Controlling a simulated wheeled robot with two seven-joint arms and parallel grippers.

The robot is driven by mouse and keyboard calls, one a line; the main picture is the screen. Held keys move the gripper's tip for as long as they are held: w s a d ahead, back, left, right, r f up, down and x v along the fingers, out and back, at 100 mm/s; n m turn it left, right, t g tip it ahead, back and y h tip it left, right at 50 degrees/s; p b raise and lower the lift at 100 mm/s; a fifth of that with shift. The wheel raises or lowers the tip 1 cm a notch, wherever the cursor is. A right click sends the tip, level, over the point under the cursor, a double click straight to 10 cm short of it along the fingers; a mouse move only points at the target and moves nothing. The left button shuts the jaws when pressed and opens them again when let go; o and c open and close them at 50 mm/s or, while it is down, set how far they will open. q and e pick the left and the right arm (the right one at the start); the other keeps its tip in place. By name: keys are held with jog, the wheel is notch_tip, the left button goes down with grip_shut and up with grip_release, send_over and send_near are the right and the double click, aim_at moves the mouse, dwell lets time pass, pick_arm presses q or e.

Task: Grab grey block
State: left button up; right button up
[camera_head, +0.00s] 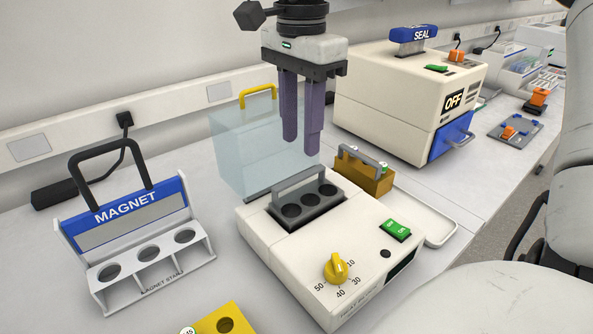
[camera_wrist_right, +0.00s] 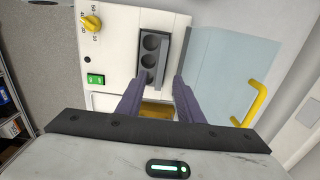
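The grey block (camera_head: 306,208) has several round holes and a raised handle (camera_head: 298,184). It sits in the top of a cream heater box (camera_head: 290,255) with a yellow knob. The block also shows in the right wrist view (camera_wrist_right: 151,58), beyond my fingertips. My right gripper (camera_head: 301,147) hangs above the block with its purple fingers pointing down. In the right wrist view its two fingers (camera_wrist_right: 155,94) are apart with nothing between them, and the block's handle lies ahead of the gap. My left gripper is not in view.
A clear lid (camera_head: 240,150) with a yellow handle (camera_head: 259,92) stands behind the heater. A brown block with a handle (camera_head: 367,175) stands in a white tray (camera_head: 441,229) to its right. A magnet stand (camera_head: 130,235) is left, a sealer (camera_head: 398,100) behind, and a yellow block (camera_head: 222,318) in front.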

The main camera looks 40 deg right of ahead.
aim_at(299, 176)
jog(key=shift+w+d+f, duration=0.1)
jog(key=shift+w+f, duration=0.05)
jog(key=shift+f, duration=3.3)
jog(key=shift+f, duration=0.25)
grip_shut()
